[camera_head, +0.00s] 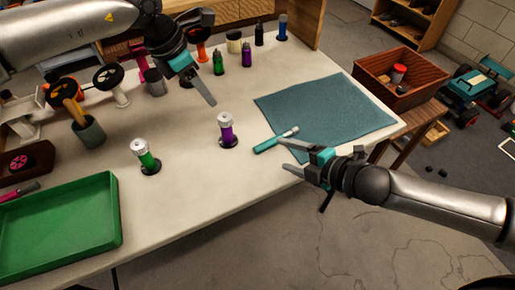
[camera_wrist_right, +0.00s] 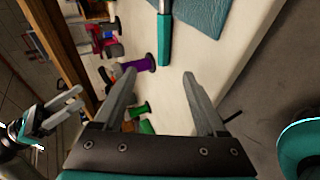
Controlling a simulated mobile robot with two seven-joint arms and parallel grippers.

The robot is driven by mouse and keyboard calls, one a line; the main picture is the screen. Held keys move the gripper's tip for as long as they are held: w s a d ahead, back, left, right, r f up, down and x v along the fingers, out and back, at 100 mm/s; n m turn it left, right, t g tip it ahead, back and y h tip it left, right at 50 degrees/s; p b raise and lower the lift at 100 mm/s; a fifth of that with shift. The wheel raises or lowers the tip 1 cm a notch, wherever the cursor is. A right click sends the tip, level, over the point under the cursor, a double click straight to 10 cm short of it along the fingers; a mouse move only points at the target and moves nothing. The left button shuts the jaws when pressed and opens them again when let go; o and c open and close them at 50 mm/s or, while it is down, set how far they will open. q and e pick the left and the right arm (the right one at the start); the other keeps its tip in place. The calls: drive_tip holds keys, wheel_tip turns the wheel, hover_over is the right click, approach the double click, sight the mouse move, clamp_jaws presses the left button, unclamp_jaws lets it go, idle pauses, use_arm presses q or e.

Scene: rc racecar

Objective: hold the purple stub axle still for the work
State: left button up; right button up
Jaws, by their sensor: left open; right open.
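The purple stub axle (camera_head: 227,132) stands upright on the white table, with a silver top and a dark round base. It also shows in the right wrist view (camera_wrist_right: 137,65), beyond one fingertip of my right gripper. My left gripper (camera_head: 200,88) is open and empty above the table, behind and left of the purple axle. My right gripper (camera_head: 291,156) is open and empty near the table's front edge, right of the axle. In the right wrist view its two fingers (camera_wrist_right: 157,80) are spread wide with nothing between them.
A similar green stub axle (camera_head: 146,158) stands to the left. A teal-handled tool (camera_head: 270,145) lies between the purple axle and my right gripper, by a blue-green mat (camera_head: 325,112). A green tray (camera_head: 62,232) is at front left. Bottles (camera_head: 218,63) stand at the back.

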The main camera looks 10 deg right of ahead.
drive_tip(key=w+a+r+n+t, duration=0.1)
drive_tip(key=w+a+r+n, duration=0.2)
drive_tip(key=a+r+n, duration=0.35)
drive_tip(key=w+a+r+n+t, duration=0.1)
drive_tip(key=w+a+r+n, duration=0.2)
drive_tip(key=n, duration=0.9)
approach(230, 132)
drive_tip(key=shift+h, duration=0.5)
drive_tip(key=x, duration=1.2)
drive_tip(key=shift+a+r, duration=0.1)
drive_tip(key=shift+a, duration=0.25)
drive_tip(key=shift+s, duration=0.1)
clamp_jaws()
use_arm(q)
drive_tip(key=shift+o, duration=0.4)
